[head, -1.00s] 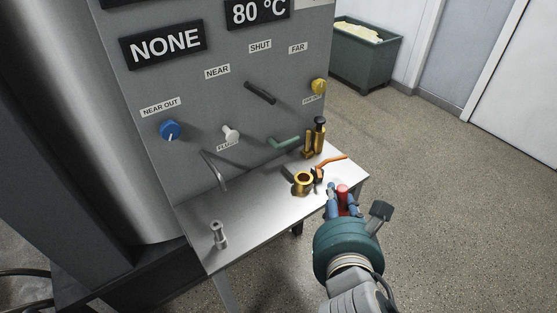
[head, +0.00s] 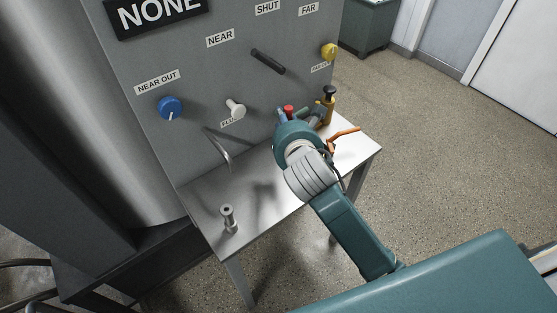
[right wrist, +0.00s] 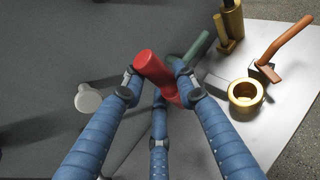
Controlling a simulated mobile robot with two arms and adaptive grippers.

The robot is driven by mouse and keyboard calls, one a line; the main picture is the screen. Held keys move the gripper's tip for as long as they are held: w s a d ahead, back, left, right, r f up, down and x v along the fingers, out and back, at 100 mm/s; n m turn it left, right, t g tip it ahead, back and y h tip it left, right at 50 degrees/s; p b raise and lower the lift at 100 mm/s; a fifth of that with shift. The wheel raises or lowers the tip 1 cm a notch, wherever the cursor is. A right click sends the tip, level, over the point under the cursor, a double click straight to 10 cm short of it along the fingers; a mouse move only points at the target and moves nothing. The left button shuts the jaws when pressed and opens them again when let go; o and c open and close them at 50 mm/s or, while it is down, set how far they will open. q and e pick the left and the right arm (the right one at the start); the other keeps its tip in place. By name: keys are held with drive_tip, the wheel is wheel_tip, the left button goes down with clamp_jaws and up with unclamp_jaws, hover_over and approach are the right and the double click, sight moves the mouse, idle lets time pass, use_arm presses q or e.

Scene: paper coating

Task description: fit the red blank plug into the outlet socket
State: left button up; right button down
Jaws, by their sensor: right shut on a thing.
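My right gripper (head: 287,114) is shut on the red blank plug (head: 289,109) and holds it near the grey panel, at the back of the steel table. In the right wrist view the blue fingers (right wrist: 155,82) close around the red plug (right wrist: 157,74), which is tilted. A brass ring-shaped socket (right wrist: 245,98), apparently the outlet socket, stands open upward on the table, right of the plug and apart from it. In the head view my right gripper and arm hide this socket. My left gripper is not in view.
An orange-handled valve (right wrist: 284,48) and a brass fitting (right wrist: 229,25) stand beside the socket. A green lever (right wrist: 197,48) is close to the plug. A white knob (head: 235,108), blue knob (head: 170,108) and bent pipe (head: 219,150) project from the panel. A metal post (head: 229,220) stands front left.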

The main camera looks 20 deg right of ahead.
drive_tip(key=shift+f+b, duration=0.7)
drive_tip(key=shift+f, duration=6.8)
drive_tip(key=shift+f, duration=0.15)
drive_tip(key=c, duration=1.4)
unclamp_jaws()
drive_tip(key=shift+o, duration=0.2)
